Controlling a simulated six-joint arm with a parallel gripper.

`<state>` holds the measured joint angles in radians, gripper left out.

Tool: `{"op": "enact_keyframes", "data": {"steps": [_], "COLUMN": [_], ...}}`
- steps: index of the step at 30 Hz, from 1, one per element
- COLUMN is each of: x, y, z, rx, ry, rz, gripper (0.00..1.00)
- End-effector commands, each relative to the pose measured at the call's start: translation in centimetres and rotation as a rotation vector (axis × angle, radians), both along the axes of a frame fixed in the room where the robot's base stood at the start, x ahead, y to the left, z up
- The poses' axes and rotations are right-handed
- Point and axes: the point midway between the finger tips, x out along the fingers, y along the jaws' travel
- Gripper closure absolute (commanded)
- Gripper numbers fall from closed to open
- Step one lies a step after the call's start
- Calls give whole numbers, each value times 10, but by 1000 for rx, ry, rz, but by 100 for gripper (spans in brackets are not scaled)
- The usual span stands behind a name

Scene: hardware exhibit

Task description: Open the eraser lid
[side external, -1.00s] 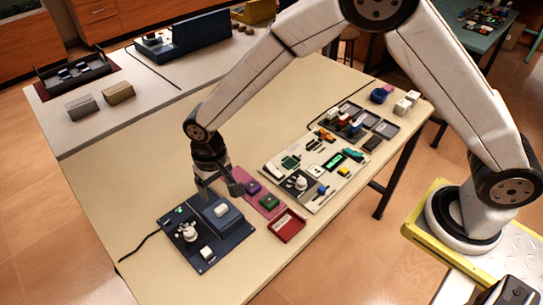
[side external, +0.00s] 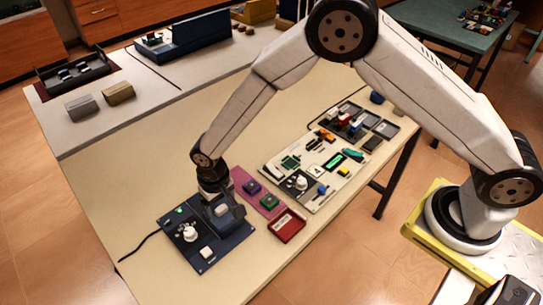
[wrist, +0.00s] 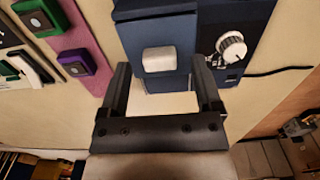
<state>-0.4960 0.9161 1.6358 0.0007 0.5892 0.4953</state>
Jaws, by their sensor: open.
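A dark blue raised block with a white rounded piece (side external: 221,210) on it sits on the dark blue panel (side external: 190,258); I take it for the eraser lid. The wrist view shows the white piece (wrist: 159,59) on the blue block (wrist: 158,27). My gripper (side external: 224,208) is low over this block. In the wrist view my gripper (wrist: 160,66) is open and empty, one finger near each side of the block, the white piece between them in the picture. I cannot tell whether the fingers touch it. My gripper partly hides the block in the side view.
A white knob (side external: 189,232) and a small white block (side external: 207,252) stand on the panel. A pink strip (side external: 240,179) with purple and green pieces and a red tray (side external: 287,228) lie to the right. A pale board (side external: 319,201) lies beyond. The table's front left is clear.

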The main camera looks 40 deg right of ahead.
Motion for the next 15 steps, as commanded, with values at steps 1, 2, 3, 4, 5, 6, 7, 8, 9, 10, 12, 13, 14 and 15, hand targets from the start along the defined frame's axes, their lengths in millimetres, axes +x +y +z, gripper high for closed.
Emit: {"op": "enact_keyframes", "data": {"steps": [1, 2, 3, 4, 5, 6, 7, 8, 9, 10, 12, 13, 14, 15], "x": [0, 0, 0, 0, 0, 0, 0, 0, 0, 0, 0, 0, 0, 0], "y": [0, 0, 0, 0, 0, 0, 0, 0, 0, 0, 0, 0, 0, 0], "z": [-4, -5, -7, -8, -9, -10, -11, -11, -11, -11, -11, -11, -11, -11], "rx": [0, 0, 0, -1, -1, -1, 0, 0, 0, 0, 0, 0, 0, 0], "ry": [1, 1, 1, 1, 1, 1, 1, 1, 1, 0, 0, 0, 0, 0], "rz": [0, 0, 0, 0, 0, 0, 0, 0, 0, 0, 0, 0, 0, 0], "gripper": [18, 18, 18, 18, 18, 18, 18, 18, 18, 18, 18, 18, 18, 27]}}
